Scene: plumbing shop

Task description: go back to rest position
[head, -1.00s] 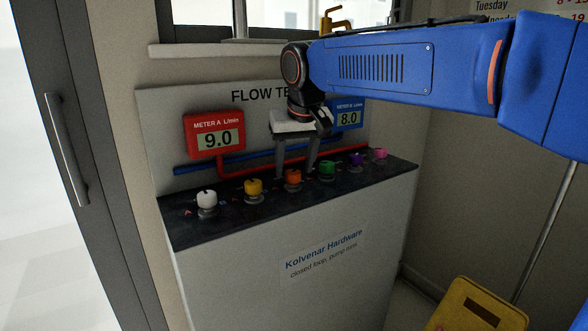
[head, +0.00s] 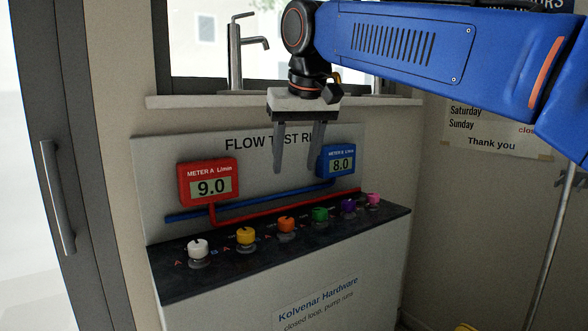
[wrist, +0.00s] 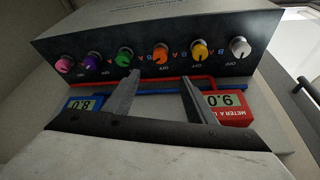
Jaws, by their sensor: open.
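My gripper (head: 293,172) is open and empty in the head view. Its two grey fingers point down in front of the flow test panel (head: 185,147), above the row of knobs and apart from them. In the wrist view my gripper (wrist: 158,88) shows its spread fingers with nothing between them. The red meter A (head: 209,183) reads 9.0. The blue meter B (head: 338,161) reads 8.0. The knobs are white (head: 197,249), yellow (head: 245,236), orange (head: 286,224), green (head: 320,214), purple (head: 348,206) and pink (head: 373,199).
A window sill (head: 190,101) with a grey tap (head: 236,55) lies behind the panel. A dark-framed door with a handle (head: 57,197) stands at the left. A pole (head: 552,245) is at the right. A yellow thing (head: 466,327) barely shows at the bottom edge.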

